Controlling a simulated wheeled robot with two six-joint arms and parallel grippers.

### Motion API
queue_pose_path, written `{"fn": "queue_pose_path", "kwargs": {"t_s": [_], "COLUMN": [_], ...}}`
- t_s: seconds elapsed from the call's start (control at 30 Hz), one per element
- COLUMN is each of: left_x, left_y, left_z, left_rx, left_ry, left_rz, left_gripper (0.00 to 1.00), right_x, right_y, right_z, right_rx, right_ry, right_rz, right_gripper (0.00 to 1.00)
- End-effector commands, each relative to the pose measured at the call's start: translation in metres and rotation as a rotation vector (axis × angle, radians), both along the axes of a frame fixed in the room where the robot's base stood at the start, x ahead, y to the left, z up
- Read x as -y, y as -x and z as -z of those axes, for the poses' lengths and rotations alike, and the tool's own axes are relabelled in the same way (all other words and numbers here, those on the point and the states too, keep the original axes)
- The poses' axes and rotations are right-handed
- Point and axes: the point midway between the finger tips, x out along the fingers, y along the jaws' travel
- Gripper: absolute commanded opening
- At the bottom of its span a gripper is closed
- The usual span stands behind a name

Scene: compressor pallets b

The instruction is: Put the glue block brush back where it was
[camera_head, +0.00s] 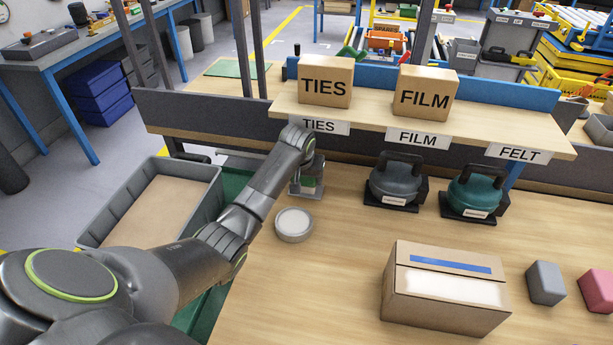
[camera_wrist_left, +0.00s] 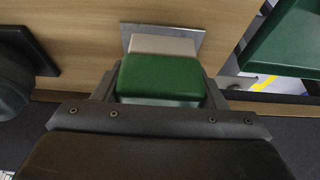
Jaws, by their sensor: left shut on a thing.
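The glue block brush shows in the left wrist view as a green block (camera_wrist_left: 160,74) with a pale beige part (camera_wrist_left: 163,45) beyond it. My left gripper (camera_wrist_left: 160,92) is shut on the green block, one finger on each side. A grey metal plate (camera_wrist_left: 193,33) lies just past the beige part; I cannot tell whether they touch. In the head view, a bit of the green block (camera_head: 310,181) shows below my left wrist, over the wooden bench near the TIES label. My arm hides most of the gripper. My right gripper is not in view.
A round white-topped tin (camera_head: 293,223) stands just in front of the brush. Grey (camera_head: 396,184) and green (camera_head: 474,192) handled tools sit in black holders to the right. A shelf (camera_head: 375,118) with TIES and FILM boxes is behind. A carton (camera_head: 445,295) stands in front.

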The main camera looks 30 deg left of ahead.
Motion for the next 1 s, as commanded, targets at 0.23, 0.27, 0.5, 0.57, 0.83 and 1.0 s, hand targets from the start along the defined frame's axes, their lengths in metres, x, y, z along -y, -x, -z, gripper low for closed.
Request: {"fn": "queue_pose_path", "kwargs": {"t_s": [0.23, 0.27, 0.5, 0.57, 0.83, 1.0], "left_x": [-0.005, -0.005, -0.005, -0.005, -0.005, -0.005], "left_y": [-0.018, -0.019, -0.020, -0.020, -0.020, -0.020], "left_z": [0.015, 0.016, 0.018, 0.018, 0.021, 0.021], "left_rx": [0.000, 0.000, 0.000, 0.000, 0.000, 0.000], "left_ry": [0.000, 0.000, 0.000, 0.000, 0.000, 0.000], "left_rz": [0.000, 0.000, 0.001, 0.001, 0.000, 0.000], "left_gripper": [0.44, 0.44, 0.44, 0.44, 0.78, 0.87], "right_x": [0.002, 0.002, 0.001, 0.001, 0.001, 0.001], "right_y": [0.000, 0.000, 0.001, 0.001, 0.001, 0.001], "right_z": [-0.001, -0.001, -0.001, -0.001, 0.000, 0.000], "right_rx": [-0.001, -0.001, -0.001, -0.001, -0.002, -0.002], "right_ry": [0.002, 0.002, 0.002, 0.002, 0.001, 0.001], "right_rz": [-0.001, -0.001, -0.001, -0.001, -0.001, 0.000], "right_gripper": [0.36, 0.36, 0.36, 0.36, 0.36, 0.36]}}
